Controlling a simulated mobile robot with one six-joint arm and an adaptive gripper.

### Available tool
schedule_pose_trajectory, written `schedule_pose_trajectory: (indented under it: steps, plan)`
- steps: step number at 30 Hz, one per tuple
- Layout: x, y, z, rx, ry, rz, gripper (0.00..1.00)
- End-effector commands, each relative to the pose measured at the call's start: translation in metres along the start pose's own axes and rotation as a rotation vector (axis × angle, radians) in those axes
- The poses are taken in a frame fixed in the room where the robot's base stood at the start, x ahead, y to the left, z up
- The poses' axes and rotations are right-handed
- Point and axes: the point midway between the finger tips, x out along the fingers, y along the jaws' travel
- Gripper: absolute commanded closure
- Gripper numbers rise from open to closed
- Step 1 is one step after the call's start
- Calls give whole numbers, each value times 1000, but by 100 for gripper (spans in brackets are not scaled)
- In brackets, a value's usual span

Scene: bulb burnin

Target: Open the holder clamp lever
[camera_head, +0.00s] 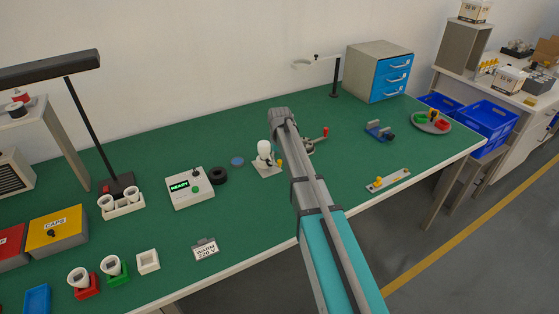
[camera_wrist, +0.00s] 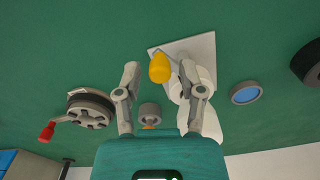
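The holder is a white upright body (camera_head: 264,153) on a pale square base plate, with the yellow-tipped clamp lever (camera_head: 280,163) beside it, just left of my arm in the head view. In the wrist view the lever's yellow knob (camera_wrist: 159,68) shows large, over the base plate (camera_wrist: 204,47). The white holder body (camera_wrist: 210,118) is partly hidden behind my right-hand finger. My gripper (camera_wrist: 161,73) is open, with its two fingertips to either side of the yellow knob. I see a gap on both sides; whether the knob is at fingertip depth I cannot tell. My fingers are hidden in the head view.
A grey wheel-like device (camera_wrist: 90,110) with a red handle (camera_wrist: 47,131) stands left in the wrist view. A blue disc (camera_head: 237,161), a black ring (camera_head: 219,176) and a "READY" box (camera_head: 190,188) lie left of the holder.

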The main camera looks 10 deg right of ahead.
Motion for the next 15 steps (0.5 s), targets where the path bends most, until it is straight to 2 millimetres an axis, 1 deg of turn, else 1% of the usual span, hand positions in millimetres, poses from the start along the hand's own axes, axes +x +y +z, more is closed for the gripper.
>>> schedule_pose_trajectory:
  steps: [1, 5, 6, 7, 15]
  plan:
    - [0, 0, 0, 0, 0, 0, 67]
    - [0, 0, 0, 0, 0, 0, 91]
    - [0, 0, 0, 0, 0, 0, 99]
    - [0, 0, 0, 0, 0, 0, 100]
    - [0, 0, 0, -6, 0, 0, 100]
